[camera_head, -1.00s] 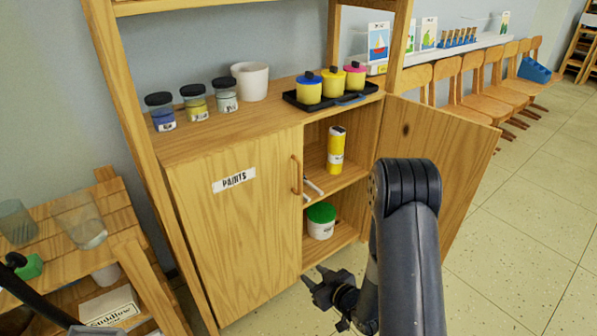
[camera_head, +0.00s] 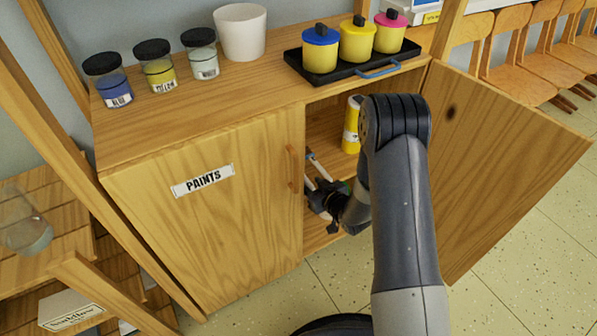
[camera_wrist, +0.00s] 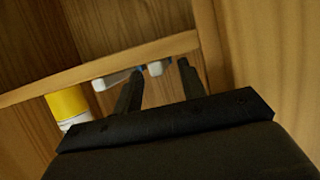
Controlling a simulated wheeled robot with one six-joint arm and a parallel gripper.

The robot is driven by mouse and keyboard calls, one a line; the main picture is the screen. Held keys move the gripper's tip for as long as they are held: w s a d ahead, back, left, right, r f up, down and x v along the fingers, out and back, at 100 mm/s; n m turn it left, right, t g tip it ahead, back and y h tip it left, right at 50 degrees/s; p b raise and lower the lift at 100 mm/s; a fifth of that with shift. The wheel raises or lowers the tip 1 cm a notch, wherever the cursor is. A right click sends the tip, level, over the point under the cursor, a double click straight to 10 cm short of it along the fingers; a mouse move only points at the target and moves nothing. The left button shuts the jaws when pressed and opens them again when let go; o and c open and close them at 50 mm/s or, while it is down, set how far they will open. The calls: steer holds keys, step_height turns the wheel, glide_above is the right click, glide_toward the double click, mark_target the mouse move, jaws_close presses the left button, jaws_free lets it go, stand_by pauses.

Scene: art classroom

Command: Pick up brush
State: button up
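Two slim white pieces with blue bits, which look like brushes, lie at the edge of the middle shelf inside the open cabinet. One brush (camera_head: 320,165) shows just above my gripper in the head view. In the wrist view one white piece (camera_wrist: 118,79) lies left of my fingers and another (camera_wrist: 155,69) shows between them. My gripper (camera_head: 318,192) is at the cabinet opening, just below the shelf edge. Its fingers (camera_wrist: 160,76) are apart and point toward the white pieces. I cannot tell whether they touch them.
A yellow tube (camera_head: 351,127) stands on the shelf, close to my arm. The left door (camera_head: 215,225) is shut and the right door (camera_head: 500,150) stands open. Jars and a black tray (camera_head: 350,72) with paint pots stand on top. The lower shelf is mostly hidden by my arm.

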steer(key=shift+w, duration=0.1)
jaws_close()
stand_by(0.3)
